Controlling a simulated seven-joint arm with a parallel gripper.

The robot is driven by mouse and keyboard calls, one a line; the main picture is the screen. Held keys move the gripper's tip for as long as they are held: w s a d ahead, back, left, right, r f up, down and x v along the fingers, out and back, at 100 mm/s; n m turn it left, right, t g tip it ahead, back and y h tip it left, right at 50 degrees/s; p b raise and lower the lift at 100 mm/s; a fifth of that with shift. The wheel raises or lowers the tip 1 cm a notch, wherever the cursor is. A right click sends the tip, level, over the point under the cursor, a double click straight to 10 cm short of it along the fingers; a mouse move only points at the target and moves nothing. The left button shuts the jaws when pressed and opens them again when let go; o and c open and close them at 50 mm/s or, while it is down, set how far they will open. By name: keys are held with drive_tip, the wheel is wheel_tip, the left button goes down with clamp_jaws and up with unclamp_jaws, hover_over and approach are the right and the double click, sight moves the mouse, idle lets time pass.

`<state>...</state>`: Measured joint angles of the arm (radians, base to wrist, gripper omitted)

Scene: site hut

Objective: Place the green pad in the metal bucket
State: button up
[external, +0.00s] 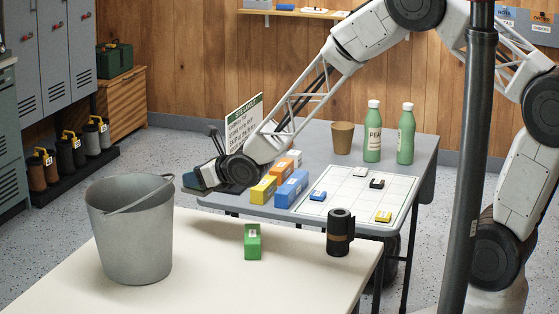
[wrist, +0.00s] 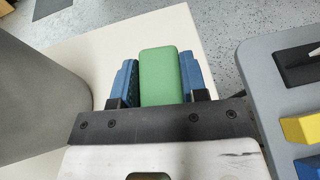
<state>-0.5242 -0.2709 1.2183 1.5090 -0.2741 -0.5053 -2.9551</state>
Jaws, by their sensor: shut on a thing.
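The green pad (wrist: 165,78) stands between the two blue fingers of my gripper (wrist: 160,84) in the wrist view, and the jaws are shut on it. In the external view my gripper (external: 197,178) is above the near left corner of the grey table, behind and to the right of the bucket. The pad cannot be made out there. The metal bucket (external: 135,240) stands upright on the cream table, its handle tilted across the rim. Its grey side (wrist: 30,105) fills the left of the wrist view, apart from the pad. Its inside is mostly hidden.
A green box (external: 252,242) and a dark canister (external: 340,232) stand on the cream table (external: 215,285). The grey table (external: 310,138) holds yellow and blue boxes, a sign (external: 243,120), a cup (external: 343,137) and green bottles (external: 374,135). A dark post (external: 468,150) rises at right.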

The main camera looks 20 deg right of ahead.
drive_tip(key=w+d+f+m+h, duration=0.1)
drive_tip(key=w+d, duration=0.6)
drive_tip(key=d, duration=0.7)
drive_tip(key=w+d+f+m+t+h, duration=0.1)
drive_tip(key=w+d, duration=0.5)
drive_tip(key=d, duration=0.8)
drive_tip(key=w+d+f+m+t+h, duration=0.1)
drive_tip(key=w+d, duration=0.6)
drive_tip(key=d, duration=0.7)
drive_tip(key=shift+w+d+f+m+h, duration=0.25)
drive_tip(key=shift+w+f+m+h, duration=0.1)
drive_tip(key=shift+f+m+h, duration=0.35)
drive_tip(key=shift+a, duration=0.15)
drive_tip(key=s+a+r+n+g+y, duration=0.2)
drive_tip(key=s+a+n+g+y, duration=0.4)
drive_tip(key=s+a, duration=2)
drive_tip(key=s+a+n+g+y, duration=0.1)
drive_tip(key=s+a+n+g, duration=0.1)
drive_tip(key=s, duration=0.9)
drive_tip(key=s+a+f+n+g+y, duration=0.1)
drive_tip(key=s+a+n+g, duration=0.1)
drive_tip(key=s, duration=1)
drive_tip(key=s+a+f+n+g+y, duration=0.1)
drive_tip(key=s+a+n, duration=0.3)
drive_tip(key=s, duration=0.8)
drive_tip(key=shift+a+f+n+g, duration=0.2)
drive_tip(key=shift+n+g, duration=0.2)
drive_tip(key=shift+g, duration=0.5)
